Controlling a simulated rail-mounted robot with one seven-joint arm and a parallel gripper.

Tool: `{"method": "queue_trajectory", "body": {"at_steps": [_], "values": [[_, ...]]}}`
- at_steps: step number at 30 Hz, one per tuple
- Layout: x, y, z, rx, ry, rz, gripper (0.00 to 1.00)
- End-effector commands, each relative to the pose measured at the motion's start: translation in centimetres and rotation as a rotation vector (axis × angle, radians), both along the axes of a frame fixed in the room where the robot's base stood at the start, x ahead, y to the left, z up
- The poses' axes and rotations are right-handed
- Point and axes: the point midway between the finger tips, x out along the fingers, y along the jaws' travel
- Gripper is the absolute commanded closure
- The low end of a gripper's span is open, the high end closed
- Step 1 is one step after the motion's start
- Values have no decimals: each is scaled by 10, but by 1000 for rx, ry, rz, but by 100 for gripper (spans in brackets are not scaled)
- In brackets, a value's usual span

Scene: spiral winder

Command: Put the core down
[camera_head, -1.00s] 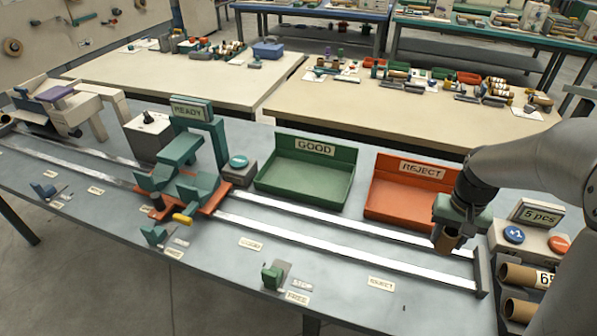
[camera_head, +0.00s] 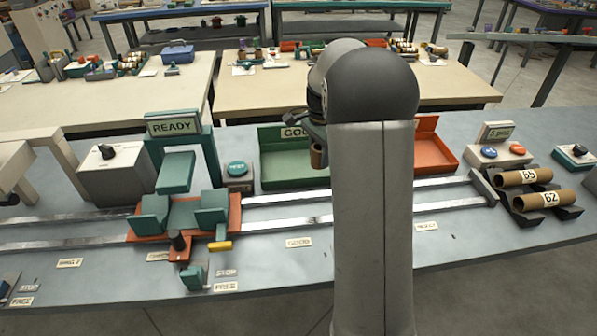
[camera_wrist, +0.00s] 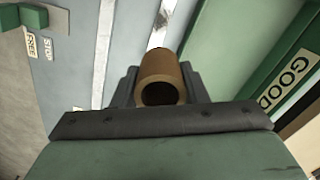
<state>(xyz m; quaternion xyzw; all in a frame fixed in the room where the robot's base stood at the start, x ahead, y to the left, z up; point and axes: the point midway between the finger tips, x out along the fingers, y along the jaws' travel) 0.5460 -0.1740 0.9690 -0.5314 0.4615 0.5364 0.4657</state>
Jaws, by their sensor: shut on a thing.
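The core, a short brown cardboard tube, is held in my gripper (camera_wrist: 160,88). In the wrist view the core (camera_wrist: 160,67) sits between the two dark fingers, with its open end facing the camera. In the head view a small part of the core (camera_head: 318,155) shows below my gripper, in front of the green GOOD tray (camera_head: 290,179). My arm hides the rest. The GOOD tray also shows at the right of the wrist view (camera_wrist: 285,85). The teal winder carriage (camera_head: 180,215) stands on the rails to the left, with its cradle looking empty.
The orange reject tray (camera_head: 436,160) is partly behind my arm. Two cores marked 65 (camera_head: 525,177) and 62 (camera_head: 550,198) lie on a rack (camera_head: 570,212) at right. A READY sign (camera_head: 171,127) tops the teal frame. The metal rails (camera_head: 270,223) are clear beside the carriage.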

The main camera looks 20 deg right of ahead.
Motion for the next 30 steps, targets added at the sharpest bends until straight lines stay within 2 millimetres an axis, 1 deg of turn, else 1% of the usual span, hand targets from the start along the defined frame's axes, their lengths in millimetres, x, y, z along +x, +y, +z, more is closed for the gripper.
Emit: {"method": "queue_trajectory", "body": {"at_steps": [1, 3, 6, 9, 11, 14, 23, 24, 27, 30], "values": [[2, -25, -3, -3, -1, -158, 82], [3, -52, 0, -5, 1, -365, 82], [2, -81, 4, -7, 0, -592, 82], [0, -98, 7, -10, 2, -733, 82], [1, -102, 7, -10, 3, -780, 82], [9, -98, 4, -10, 3, -808, 82], [61, -49, -27, -10, 4, -804, 82], [68, -43, -31, -10, 4, -805, 82], [79, -32, -53, -9, 6, -806, 82], [89, -24, -68, -10, 5, -807, 82]]}}
